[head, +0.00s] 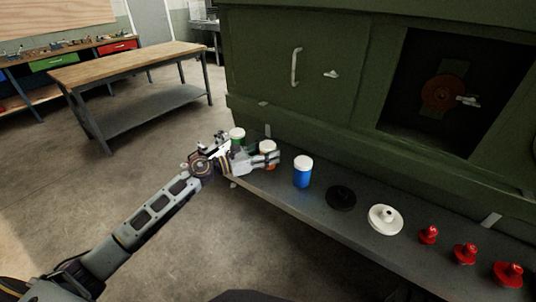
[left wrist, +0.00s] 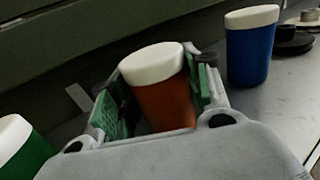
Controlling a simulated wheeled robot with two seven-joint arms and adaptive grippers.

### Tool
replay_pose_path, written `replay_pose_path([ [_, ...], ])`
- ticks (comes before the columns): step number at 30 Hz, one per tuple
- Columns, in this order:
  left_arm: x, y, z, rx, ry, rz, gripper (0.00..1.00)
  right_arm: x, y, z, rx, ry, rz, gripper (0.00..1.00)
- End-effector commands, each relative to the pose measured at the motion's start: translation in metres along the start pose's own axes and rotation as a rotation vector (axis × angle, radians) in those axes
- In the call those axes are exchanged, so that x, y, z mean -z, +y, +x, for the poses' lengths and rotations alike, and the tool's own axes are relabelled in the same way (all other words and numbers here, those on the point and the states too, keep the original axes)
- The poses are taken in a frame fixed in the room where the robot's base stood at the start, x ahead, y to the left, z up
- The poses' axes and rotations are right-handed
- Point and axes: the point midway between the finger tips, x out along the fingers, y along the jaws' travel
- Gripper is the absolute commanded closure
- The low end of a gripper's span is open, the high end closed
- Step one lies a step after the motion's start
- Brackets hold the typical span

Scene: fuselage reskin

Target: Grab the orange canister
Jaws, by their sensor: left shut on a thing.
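The orange canister (head: 267,148) has a white lid and stands on the grey shelf of the green cabinet. In the left wrist view the canister (left wrist: 165,100) sits between the green-padded fingers, tilted in the picture. My left gripper (head: 268,157) reaches in from the left and is shut on the canister; its fingers cover part of the orange body in the head view. In the left wrist view the gripper (left wrist: 157,98) has a finger on each side of it. My right gripper is not in view.
A green canister (head: 237,136) stands left of the orange one, a blue canister (head: 303,172) to its right. Further right on the shelf (head: 290,202) are a black disc (head: 341,197), a white flanged part (head: 385,219) and red knobs (head: 465,254). A wooden workbench (head: 133,61) stands behind left.

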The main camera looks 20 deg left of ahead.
Motion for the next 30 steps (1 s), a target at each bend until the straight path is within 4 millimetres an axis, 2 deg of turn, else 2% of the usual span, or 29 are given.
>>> replay_pose_path([
  [5, -0.008, 0.001, 0.000, 0.000, -0.001, 0.003, 0.80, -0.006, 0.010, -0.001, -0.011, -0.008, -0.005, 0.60],
  [12, -0.033, 0.000, 0.000, 0.001, 0.000, 0.007, 0.80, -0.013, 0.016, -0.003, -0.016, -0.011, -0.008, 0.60],
  [24, -0.087, 0.000, 0.000, 0.000, -0.001, 0.004, 0.80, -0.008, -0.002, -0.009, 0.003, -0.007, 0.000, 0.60],
  [30, -0.099, 0.000, 0.000, 0.000, 0.000, 0.002, 0.80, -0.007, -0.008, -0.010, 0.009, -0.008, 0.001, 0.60],
])
